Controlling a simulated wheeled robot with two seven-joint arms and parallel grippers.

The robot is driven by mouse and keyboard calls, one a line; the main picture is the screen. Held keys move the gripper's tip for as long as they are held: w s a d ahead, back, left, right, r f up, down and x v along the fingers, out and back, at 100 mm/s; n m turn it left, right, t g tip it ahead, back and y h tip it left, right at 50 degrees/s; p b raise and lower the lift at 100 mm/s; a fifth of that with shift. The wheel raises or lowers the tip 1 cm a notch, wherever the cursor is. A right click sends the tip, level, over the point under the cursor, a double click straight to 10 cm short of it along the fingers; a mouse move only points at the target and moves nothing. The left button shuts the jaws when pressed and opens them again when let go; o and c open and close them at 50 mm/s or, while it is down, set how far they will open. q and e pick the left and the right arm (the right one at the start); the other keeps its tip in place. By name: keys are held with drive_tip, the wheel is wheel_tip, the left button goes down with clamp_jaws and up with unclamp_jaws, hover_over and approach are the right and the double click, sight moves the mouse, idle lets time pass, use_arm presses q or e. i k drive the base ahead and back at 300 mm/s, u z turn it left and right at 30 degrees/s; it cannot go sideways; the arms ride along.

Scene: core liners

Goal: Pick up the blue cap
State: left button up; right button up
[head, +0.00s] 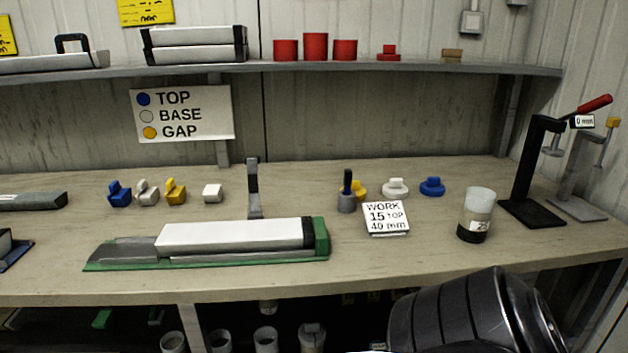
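A blue cap (432,187) sits on the workbench (270,285), right of the middle. It is a low round piece with a smaller raised top. A white cap (395,188) of similar shape stands to its left, and a yellow cap (358,189) is further left, partly hidden behind a grey holder (346,200) with a dark handle. Neither of my grippers shows in the head view. A dark rounded link of my arm fills the bottom right, in front of the bench edge and apart from the caps.
A white sign (386,219) reading "WORK 15 TOP 40 mm" stands in front of the caps. A labelled jar (476,215) and a black press (533,205) stand to the right. A core liner in a green tray (322,240) lies left. A shelf (400,72) hangs above.

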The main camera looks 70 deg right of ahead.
sight(433, 187)
drive_tip(key=u, duration=0.5)
drive_tip(key=k, duration=1.05)
drive_tip(key=z, duration=1.35)
